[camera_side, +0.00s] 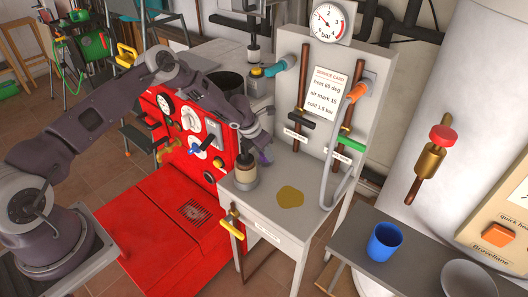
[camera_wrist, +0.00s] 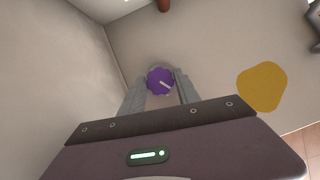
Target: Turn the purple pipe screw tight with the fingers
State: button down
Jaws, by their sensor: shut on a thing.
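The purple pipe screw (camera_wrist: 160,81) is a round knob with a scalloped rim and a pale line on its face. In the wrist view it sits between the two grey fingers of my gripper (camera_wrist: 161,88), which are shut on it. In the side view the purple screw (camera_side: 265,157) shows only in part beside my gripper (camera_side: 261,145), over the left part of the grey bench (camera_side: 310,180). The pipe under the screw is hidden by the fingers and wrist.
A yellow-brown puddle (camera_side: 290,196) lies on the bench. The red boiler (camera_side: 180,140) is to the left. An upright panel (camera_side: 325,95) with pipes and levers stands behind. A blue cup (camera_side: 384,241) is at lower right.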

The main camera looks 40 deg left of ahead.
jog(key=shift+d, duration=0.1)
jog(key=c, duration=0.9)
grip_release()
jog(key=v, duration=0.7)
